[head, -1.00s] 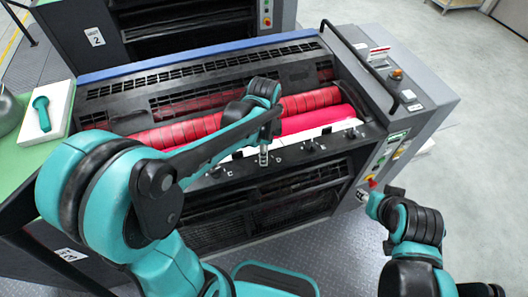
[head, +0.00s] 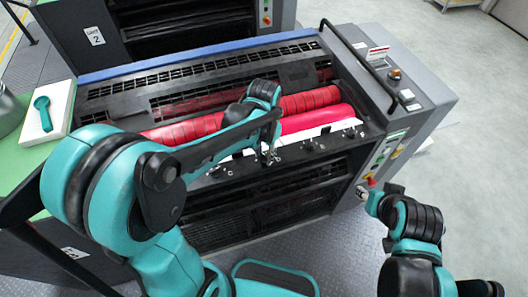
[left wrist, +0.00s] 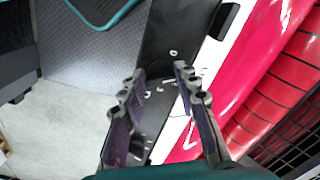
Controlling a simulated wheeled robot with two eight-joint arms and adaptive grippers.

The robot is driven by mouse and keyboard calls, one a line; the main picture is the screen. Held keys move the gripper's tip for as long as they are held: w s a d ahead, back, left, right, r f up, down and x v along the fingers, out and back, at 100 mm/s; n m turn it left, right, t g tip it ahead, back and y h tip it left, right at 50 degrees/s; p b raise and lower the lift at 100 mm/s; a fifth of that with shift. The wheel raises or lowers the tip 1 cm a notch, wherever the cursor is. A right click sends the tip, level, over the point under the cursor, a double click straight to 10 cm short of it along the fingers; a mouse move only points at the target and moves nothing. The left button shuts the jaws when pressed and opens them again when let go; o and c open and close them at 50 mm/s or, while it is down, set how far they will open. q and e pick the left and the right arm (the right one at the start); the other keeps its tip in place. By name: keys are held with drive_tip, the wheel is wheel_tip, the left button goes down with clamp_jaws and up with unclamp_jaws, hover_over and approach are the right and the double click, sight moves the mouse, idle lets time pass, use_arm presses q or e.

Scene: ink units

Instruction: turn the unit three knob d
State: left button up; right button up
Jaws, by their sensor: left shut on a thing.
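The ledge of knobs runs along the front of the nearest ink unit, below the red rollers. Small knobs (head: 306,145) sit in a row on it; their letters are too small to read. My left gripper (head: 269,157) reaches down to the middle of this row and is shut on a knob there. In the left wrist view its two fingers (left wrist: 160,73) stand either side of the dark ledge (left wrist: 176,32), and the held knob is hard to make out. My right gripper (head: 382,197) is off to the right, away from the knobs; its jaws are unclear.
Red rollers (head: 318,122) lie just behind the ledge. A black handrail (head: 357,68) and a control panel (head: 390,150) with buttons are at the right. A white tray (head: 58,105) with a teal tool (head: 43,112) is at the left. Open floor lies right.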

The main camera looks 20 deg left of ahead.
sight(265, 156)
use_arm(q)
drive_tip(key=n, duration=0.4)
drive_tip(key=shift+d+n, duration=0.1)
drive_tip(key=shift+n, duration=0.2)
drive_tip(key=n, duration=0.4)
drive_tip(key=shift+n, duration=0.3)
drive_tip(key=o, duration=1.2)
drive_tip(key=shift+c, duration=0.2)
wheel_tip(265, 156, up, 12)
